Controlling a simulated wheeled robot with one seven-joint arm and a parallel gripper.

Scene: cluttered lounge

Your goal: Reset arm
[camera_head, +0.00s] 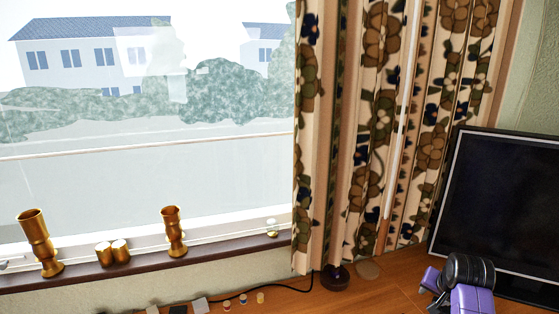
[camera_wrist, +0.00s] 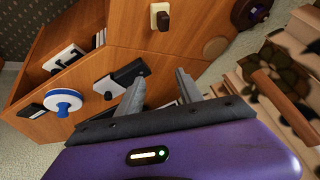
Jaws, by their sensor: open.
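My gripper (camera_wrist: 160,88) shows in the wrist view with its two grey fingers apart and nothing between them. Its fingers point towards a wooden surface with small items on it. In the head view, a purple and black part of my arm is at the bottom right, in front of a dark screen (camera_head: 500,205). The fingers cannot be made out in the head view.
Brass vases (camera_head: 173,232) stand on the windowsill (camera_head: 140,265). Patterned curtains (camera_head: 375,120) hang beside the window. In the wrist view, a blue and white round object (camera_wrist: 63,102) and a black and white object (camera_wrist: 122,76) lie near the fingers.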

